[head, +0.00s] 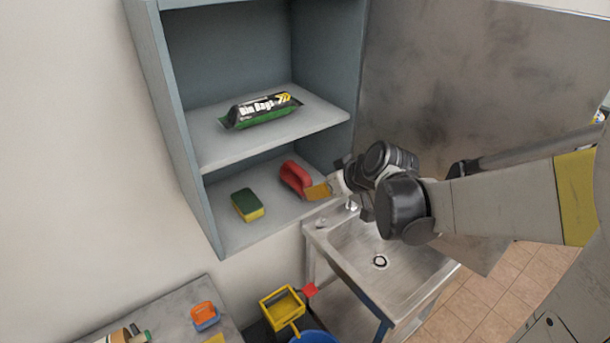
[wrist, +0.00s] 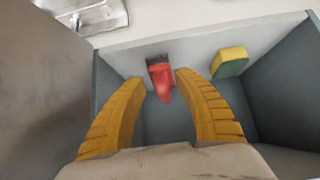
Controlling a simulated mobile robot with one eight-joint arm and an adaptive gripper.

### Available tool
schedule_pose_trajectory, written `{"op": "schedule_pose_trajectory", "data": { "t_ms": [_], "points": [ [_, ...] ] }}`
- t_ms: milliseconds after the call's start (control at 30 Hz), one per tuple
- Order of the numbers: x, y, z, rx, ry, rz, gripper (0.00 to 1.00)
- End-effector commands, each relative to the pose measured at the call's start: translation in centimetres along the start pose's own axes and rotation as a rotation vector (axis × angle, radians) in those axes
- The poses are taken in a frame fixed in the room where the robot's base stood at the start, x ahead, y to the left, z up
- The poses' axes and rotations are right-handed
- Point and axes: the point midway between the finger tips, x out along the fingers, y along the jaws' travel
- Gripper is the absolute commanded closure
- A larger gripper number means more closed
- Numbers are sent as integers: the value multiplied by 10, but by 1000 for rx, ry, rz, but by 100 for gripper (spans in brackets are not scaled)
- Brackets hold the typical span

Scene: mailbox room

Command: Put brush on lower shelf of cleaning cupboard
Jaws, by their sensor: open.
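A red brush (head: 294,177) with dark bristles is on the lower shelf (head: 240,231) of the open grey-blue cleaning cupboard (head: 180,130). In the wrist view the brush (wrist: 163,82) shows between my two yellow fingers, with its bristles toward the shelf's front edge. My gripper (head: 318,191) reaches into the lower compartment from the right, close by the brush. In the wrist view my gripper (wrist: 159,77) is open, with a gap on each side of the brush. I cannot tell whether the brush touches the shelf all along.
A green and yellow sponge (head: 247,205) lies beside the brush on the lower shelf. Bin bags (head: 261,110) lie on the shelf above. The cupboard door (head: 460,80) stands open at right. A sink (head: 375,250) is below. An orange-blue item (head: 205,316) lies on a bench.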

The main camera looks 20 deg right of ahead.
Motion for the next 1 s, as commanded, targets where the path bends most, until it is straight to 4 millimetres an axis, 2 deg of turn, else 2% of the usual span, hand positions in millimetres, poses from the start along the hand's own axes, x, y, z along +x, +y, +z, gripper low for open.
{"op": "schedule_pose_trajectory", "data": {
  "t_ms": [167, 267, 467, 600, 700, 833, 1000],
  "points": [
    [-13, -1, 11, 2, -3, 2, 62],
    [-24, -11, 14, 16, -19, 7, 62],
    [-69, -49, 33, 87, -92, 50, 62],
    [-103, -72, 56, 148, -135, 103, 62],
    [-122, -82, 72, 183, -153, 142, 62],
    [-138, -90, 88, 217, -163, 179, 62],
    [-147, -92, 96, 237, -165, 203, 62]
  ]
}}
